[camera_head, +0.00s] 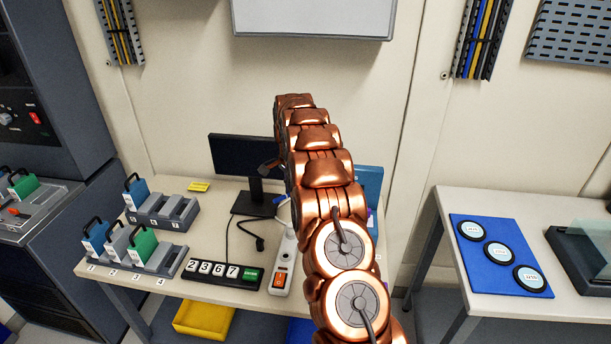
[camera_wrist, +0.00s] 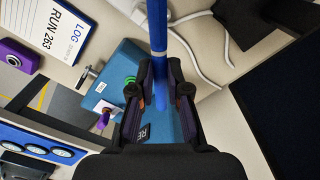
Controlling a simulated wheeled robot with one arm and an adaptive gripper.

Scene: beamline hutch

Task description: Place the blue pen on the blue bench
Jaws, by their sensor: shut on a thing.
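My gripper (camera_wrist: 158,92) shows in the wrist view, shut on the blue pen (camera_wrist: 157,28). The pen runs from between the fingers to the top edge of the picture; its other end is partly hidden by the gripper. In the head view my copper arm hides the pen and most of the gripper. I cannot tell which surface is the blue bench. The right-hand table (camera_head: 452,203) has a pale top with a blue mat (camera_head: 487,272) bearing three round discs.
Under the gripper, a blue box (camera_wrist: 118,75) has a purple item (camera_wrist: 103,121) at its side. A log book (camera_wrist: 48,32) lies beside it. The left table (camera_head: 222,210) holds a monitor (camera_head: 243,156), a power strip (camera_head: 283,265) and card racks (camera_head: 160,212). A gap separates the tables.

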